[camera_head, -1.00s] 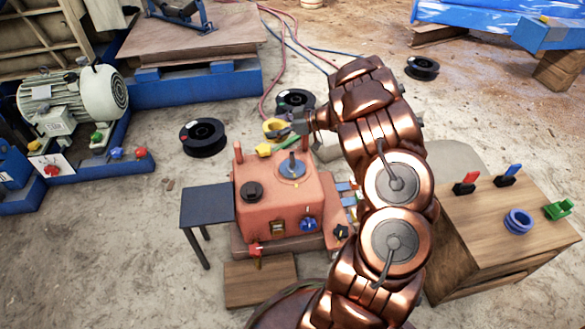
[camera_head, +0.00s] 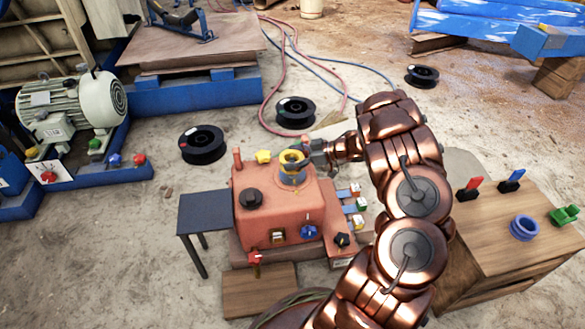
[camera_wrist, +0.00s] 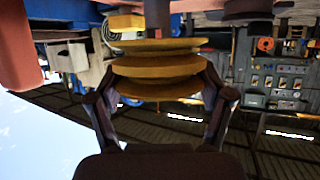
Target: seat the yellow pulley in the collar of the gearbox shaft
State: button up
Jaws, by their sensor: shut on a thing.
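The yellow pulley (camera_head: 291,157) is over the shaft on top of the orange gearbox (camera_head: 268,213). My gripper (camera_head: 309,157) reaches in from the right and is shut on it. The wrist view shows the grooved yellow pulley (camera_wrist: 158,66) between both fingers of my gripper (camera_wrist: 158,80). The blue-grey collar (camera_head: 292,178) shows just below the pulley in the head view. The shaft is mostly hidden by the pulley. I cannot tell whether the pulley touches the collar.
A black knob (camera_head: 250,198) and a yellow part (camera_head: 263,156) sit on the gearbox, near the pulley. A dark side table (camera_head: 204,212) stands left. A wooden cabinet (camera_head: 490,255) with a blue ring (camera_head: 523,228) stands right. Black spools (camera_head: 202,145) lie on the floor behind.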

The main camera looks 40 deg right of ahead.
jog(key=shift+f+b, duration=0.6)
jog(key=shift+f, duration=1.1)
jog(key=shift+f, duration=0.15)
jog(key=o, duration=1.7)
